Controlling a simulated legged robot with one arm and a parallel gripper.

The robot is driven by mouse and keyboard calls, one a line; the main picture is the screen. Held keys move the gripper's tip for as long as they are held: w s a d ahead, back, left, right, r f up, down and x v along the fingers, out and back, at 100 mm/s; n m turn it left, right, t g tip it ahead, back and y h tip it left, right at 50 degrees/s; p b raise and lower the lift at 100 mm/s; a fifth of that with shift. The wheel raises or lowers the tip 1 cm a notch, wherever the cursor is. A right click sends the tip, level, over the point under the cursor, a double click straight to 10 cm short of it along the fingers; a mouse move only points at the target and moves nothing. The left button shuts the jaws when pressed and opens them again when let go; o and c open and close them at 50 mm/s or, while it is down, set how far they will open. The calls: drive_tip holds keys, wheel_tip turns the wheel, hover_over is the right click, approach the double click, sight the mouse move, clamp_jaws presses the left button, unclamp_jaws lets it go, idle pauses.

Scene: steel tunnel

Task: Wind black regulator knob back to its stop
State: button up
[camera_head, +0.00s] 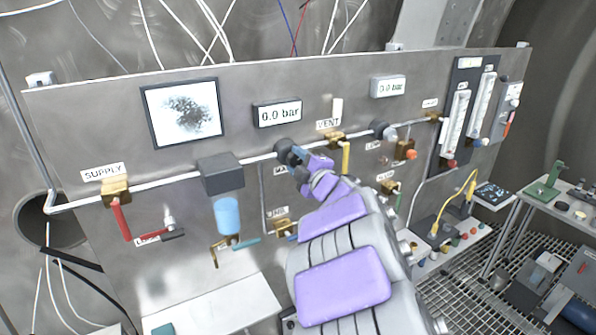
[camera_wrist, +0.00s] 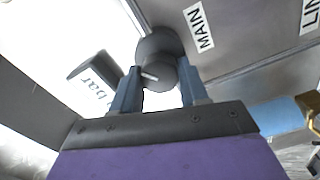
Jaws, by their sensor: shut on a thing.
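The black regulator knob (camera_head: 284,146) sits on the panel's horizontal pipe, below the 0.0 bar display (camera_head: 278,113). In the wrist view the knob (camera_wrist: 158,50) is round and dark, with a short pale mark on its lower front part, beside a MAIN label (camera_wrist: 198,27). My gripper (camera_head: 297,158) reaches up to it from below right. In the wrist view my gripper's (camera_wrist: 160,82) two blue-grey fingers lie on either side of the knob's lower part, shut on it. In the head view my arm and fingers hide part of the knob and its label.
A SUPPLY valve with a red lever (camera_head: 121,220) is at left. A grey block with a blue bowl (camera_head: 227,214) is left of the knob. A yellow VENT lever (camera_head: 345,157) stands close to the right of my gripper. A second dark knob (camera_head: 381,129) is farther right.

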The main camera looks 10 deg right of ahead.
drive_tip(key=n+b, duration=0.1)
drive_tip(key=f+n, duration=0.1)
drive_tip(key=n, duration=0.1)
drive_tip(key=shift+b, duration=0.4)
drive_tip(key=n+b, duration=0.2)
drive_tip(key=n, duration=0.1)
drive_tip(key=shift+n, duration=0.3)
drive_tip(key=shift+r+n+b, duration=0.1)
drive_tip(key=shift+n+b, duration=0.95)
drive_tip(key=shift+n, duration=0.75)
drive_tip(key=o, duration=1.1)
drive_tip(key=shift+r, duration=0.1)
drive_tip(key=shift+c, duration=0.2)
drive_tip(key=shift+a+r, duration=0.1)
